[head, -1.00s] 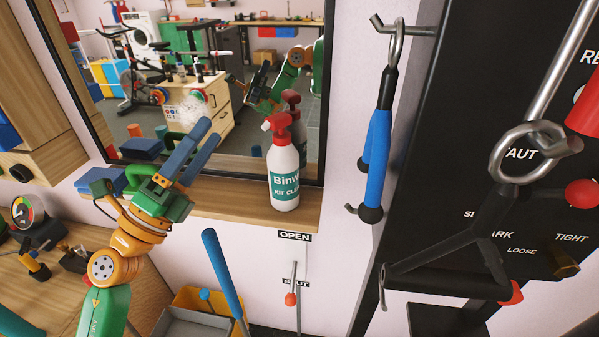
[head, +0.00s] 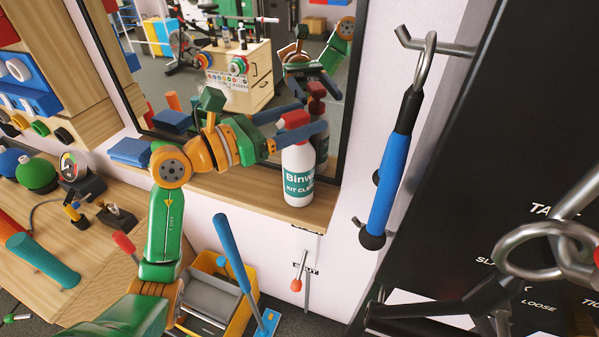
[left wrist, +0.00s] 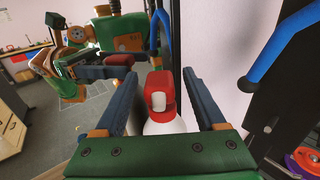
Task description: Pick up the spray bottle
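The spray bottle (head: 299,180) is white with a red spray head and a teal label, and stands upright on the wooden ledge (head: 240,194) in front of the mirror. My left gripper (head: 312,117) is at the bottle's upper part, its blue fingers reaching past the neck just below the spray head. In the left wrist view the red spray head (left wrist: 160,92) sits between the two spread fingers, with a gap showing on each side. The fingers do not look closed on it. My right gripper is not directly in view.
The mirror (head: 262,70) stands right behind the bottle and reflects the bottle and my arm. A blue-handled hanging tool (head: 388,180) is to the right. A yellow bin (head: 240,311) is below.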

